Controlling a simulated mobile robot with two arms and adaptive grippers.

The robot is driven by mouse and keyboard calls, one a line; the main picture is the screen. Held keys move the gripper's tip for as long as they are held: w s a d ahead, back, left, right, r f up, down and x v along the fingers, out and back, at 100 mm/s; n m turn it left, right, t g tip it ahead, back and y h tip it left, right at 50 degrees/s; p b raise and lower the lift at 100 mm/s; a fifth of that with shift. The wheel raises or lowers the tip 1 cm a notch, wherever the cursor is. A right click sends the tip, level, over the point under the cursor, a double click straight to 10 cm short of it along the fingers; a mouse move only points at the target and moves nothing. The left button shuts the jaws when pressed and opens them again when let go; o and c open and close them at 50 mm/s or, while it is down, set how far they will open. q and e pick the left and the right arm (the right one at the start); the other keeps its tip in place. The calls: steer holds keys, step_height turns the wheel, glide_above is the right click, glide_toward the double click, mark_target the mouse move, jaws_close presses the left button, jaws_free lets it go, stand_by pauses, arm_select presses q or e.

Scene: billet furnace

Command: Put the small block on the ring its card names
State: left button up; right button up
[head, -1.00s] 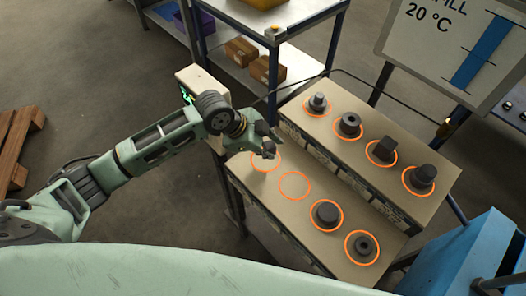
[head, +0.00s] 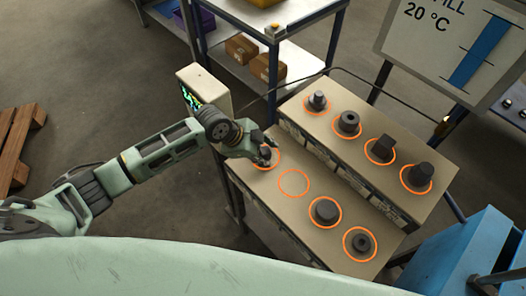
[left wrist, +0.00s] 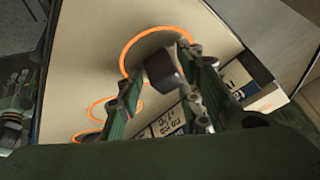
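The small block (left wrist: 160,70) is dark and sits between the fingers of my left gripper (head: 268,152). In the head view the gripper is low over the leftmost orange ring (head: 279,166) of the front step, hiding most of the block. In the left wrist view the block is within or just above that ring (left wrist: 124,58); I cannot tell whether its base touches the surface. The fingers of the gripper (left wrist: 160,75) flank it closely and look shut on it. The cards (left wrist: 170,120) on the front face are too small to read. My right gripper is not in view.
The ring (head: 293,184) beside it is empty. Dark parts stand on the other front rings (head: 339,219) and on the rear step's rings (head: 430,188). A display box (head: 203,90) stands close behind my left arm. A blue bin (head: 470,255) is at lower right.

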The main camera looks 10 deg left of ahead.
arm_select(q)
steer(key=shift+o, duration=0.6)
steer(key=shift+r, duration=0.15)
steer(key=b+v, duration=0.1)
steer(key=v, duration=1.1)
steer(key=shift+s, duration=0.1)
